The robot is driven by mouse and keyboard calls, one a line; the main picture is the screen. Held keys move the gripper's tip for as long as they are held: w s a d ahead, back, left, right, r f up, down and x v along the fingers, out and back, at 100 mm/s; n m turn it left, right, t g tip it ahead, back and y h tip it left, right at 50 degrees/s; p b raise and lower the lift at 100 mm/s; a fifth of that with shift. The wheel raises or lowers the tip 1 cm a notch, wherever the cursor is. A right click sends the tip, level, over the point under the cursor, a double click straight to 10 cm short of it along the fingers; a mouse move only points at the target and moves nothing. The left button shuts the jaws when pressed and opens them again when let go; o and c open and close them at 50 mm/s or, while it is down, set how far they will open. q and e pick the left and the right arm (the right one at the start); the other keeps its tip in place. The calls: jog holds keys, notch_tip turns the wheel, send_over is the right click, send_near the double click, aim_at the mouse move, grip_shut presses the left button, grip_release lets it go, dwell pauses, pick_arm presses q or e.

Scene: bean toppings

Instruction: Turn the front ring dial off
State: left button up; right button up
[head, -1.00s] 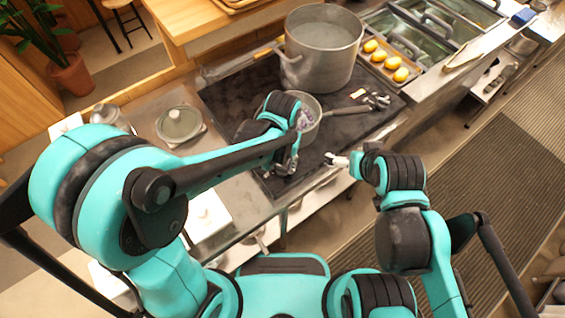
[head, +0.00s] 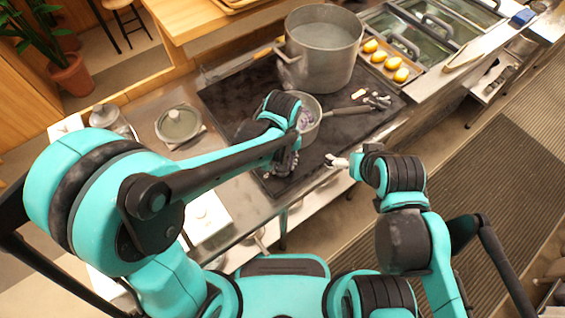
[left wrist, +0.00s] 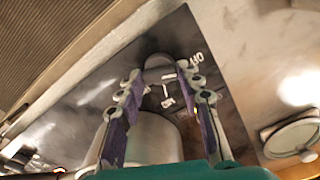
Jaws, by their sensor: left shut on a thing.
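The front ring dial (left wrist: 158,70) is a dark rounded knob on the black cooktop (left wrist: 225,105), with white markings around it. My left gripper (left wrist: 160,82) has its two purple-padded fingers on either side of it, shut on the dial. In the head view my left gripper (head: 282,165) is low at the cooktop's front edge, and my wrist hides the dial. My right gripper (head: 338,161) hangs in front of the cooktop, away from the dial; its fingers are too small to read.
A saucepan (head: 311,128) stands close beside my left gripper and also shows in the left wrist view (left wrist: 150,140). A large pot (head: 322,60) stands behind it. A lidded dish (head: 180,124) is on the left counter, and a tray of yellow food (head: 386,60) is at the back right.

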dwell(0.3)
pick_arm(q)
jog(key=o, duration=1.2)
jog(key=shift+c, duration=0.2)
notch_tip(320, 180, up, 12)
jog(key=s+a+f+m+t+b, duration=0.1)
jog(key=s+a+t, duration=0.1)
jog(key=a, duration=0.7)
jog(key=s+a+f+m+t+b, duration=0.1)
jog(key=s+a+f+t+b, duration=0.1)
jog(key=a+t, duration=0.3)
jog(key=s+a, duration=0.1)
jog(key=a, duration=0.2)
jog(key=shift+a+f+m, duration=0.3)
jog(key=shift+a+m, duration=0.1)
